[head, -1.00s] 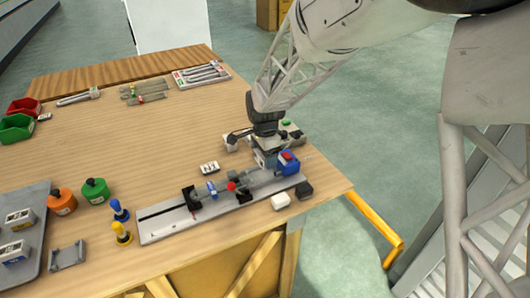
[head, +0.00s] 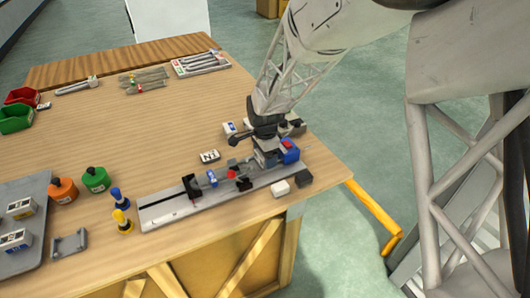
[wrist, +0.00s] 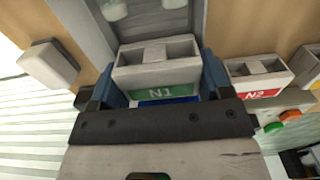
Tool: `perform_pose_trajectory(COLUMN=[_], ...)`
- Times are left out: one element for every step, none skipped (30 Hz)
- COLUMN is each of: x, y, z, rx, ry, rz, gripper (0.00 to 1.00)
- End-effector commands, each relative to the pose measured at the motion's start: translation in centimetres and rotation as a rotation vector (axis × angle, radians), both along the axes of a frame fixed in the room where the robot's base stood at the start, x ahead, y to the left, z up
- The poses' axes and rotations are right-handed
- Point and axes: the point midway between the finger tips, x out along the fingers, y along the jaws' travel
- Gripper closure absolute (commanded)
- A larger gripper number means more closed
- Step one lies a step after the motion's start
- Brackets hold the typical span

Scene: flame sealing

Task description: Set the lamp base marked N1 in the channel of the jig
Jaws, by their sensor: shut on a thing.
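The lamp base marked N1 (wrist: 158,75), a pale block with a green label, sits between the blue fingers of my gripper (wrist: 160,85) in the wrist view. My gripper is shut on it. In the head view my gripper (head: 264,158) is low over the right part of the jig (head: 155,214), a long grey plate with a dark channel. The jig's grey surface (wrist: 92,32) also shows behind N1 in the wrist view. I cannot tell whether N1 touches the channel floor; its underside is hidden.
A base marked N2 (wrist: 262,85) stands to the right in the wrist view. White (head: 280,188) and dark (head: 304,178) blocks lie before the jig's right end. The table's middle is clear.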

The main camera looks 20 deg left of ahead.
Motion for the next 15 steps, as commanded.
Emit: perform_pose_trajectory(x=[-0.01,-0.01,-0.01,-0.02,-0.02,-0.03,-0.03,-0.03,-0.04,-0.05,-0.06,-0.07,-0.08,-0.08,-0.09], y=[-0.01,-0.01,0.00,-0.01,-0.01,-0.01,-0.01,-0.02,-0.03,-0.04,-0.04,-0.04,-0.05,-0.06,-0.06], z=[-0.23,-0.31,-0.42,-0.49,-0.56,-0.65,-0.71,-0.76,-0.83,-0.87,-0.92,-0.97,-1.01,-1.05,-1.10], rx=[0.000,0.000,0.000,-0.001,-0.001,-0.001,-0.001,-0.001,-0.001,-0.001,-0.001,-0.001,-0.002,-0.002,-0.003], ry=[0.000,0.000,0.000,0.001,0.001,0.001,0.001,0.001,0.001,0.001,0.003,0.003,0.004,0.004,0.004], rz=[0.000,0.000,0.000,0.000,0.000,0.000,0.000,0.000,0.000,0.000,0.000,0.000,0.000,0.000,0.000], gripper=[0.52,0.52,0.52,0.52,0.52,0.52,0.52,0.52,0.55,0.55,0.60,0.60,0.60,0.60,0.60])
